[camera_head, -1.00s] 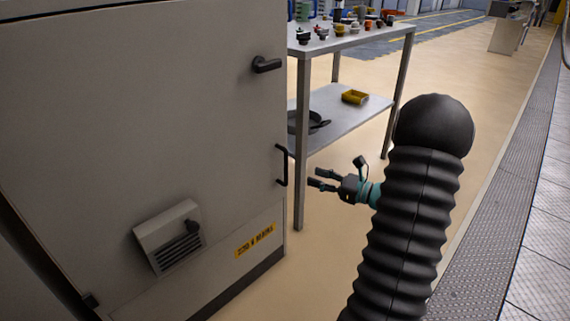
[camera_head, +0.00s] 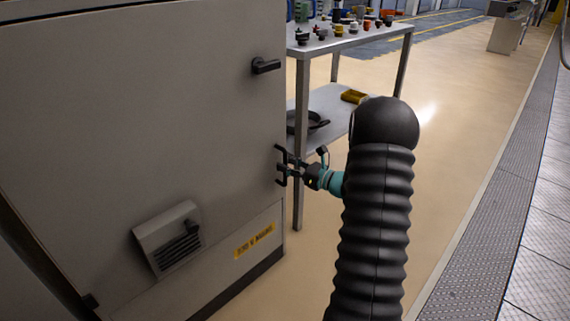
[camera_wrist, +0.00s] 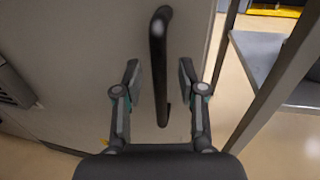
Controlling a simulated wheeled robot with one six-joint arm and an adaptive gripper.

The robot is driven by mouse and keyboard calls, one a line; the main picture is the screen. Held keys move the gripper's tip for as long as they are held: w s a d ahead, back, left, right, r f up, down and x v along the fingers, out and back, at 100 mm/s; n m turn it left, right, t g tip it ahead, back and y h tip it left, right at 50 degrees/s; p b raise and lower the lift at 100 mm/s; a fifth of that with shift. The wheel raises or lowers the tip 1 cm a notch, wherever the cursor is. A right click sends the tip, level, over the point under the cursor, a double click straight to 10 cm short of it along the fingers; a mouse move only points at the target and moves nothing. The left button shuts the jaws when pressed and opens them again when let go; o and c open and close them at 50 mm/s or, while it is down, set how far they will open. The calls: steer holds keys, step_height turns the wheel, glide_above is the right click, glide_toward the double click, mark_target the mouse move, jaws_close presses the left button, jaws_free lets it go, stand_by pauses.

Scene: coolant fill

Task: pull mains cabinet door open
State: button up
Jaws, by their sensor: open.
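The mains cabinet door (camera_head: 130,130) is a large grey panel at the left in the head view, and it looks closed. Its black vertical pull handle (camera_head: 282,165) is near the right edge; in the wrist view the handle (camera_wrist: 159,65) runs between my two fingers. A separate black turn latch (camera_head: 266,66) sits higher on the door and points sideways. My gripper (camera_head: 291,170) is at the pull handle, with its fingers on either side of it. In the wrist view my gripper (camera_wrist: 160,90) is open, with gaps between the fingers and the handle.
A metal table (camera_head: 350,45) with several small parts on top stands just right of the cabinet, its leg close to my gripper. Its lower shelf holds a yellow bin (camera_head: 354,97) and a dark pan-like item (camera_head: 308,122). Open floor (camera_head: 460,110) lies to the right.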

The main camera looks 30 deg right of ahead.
steer(key=shift+w+a, duration=0.35)
steer(key=shift+w, duration=0.15)
jaws_close()
steer(key=shift+s, duration=0.15)
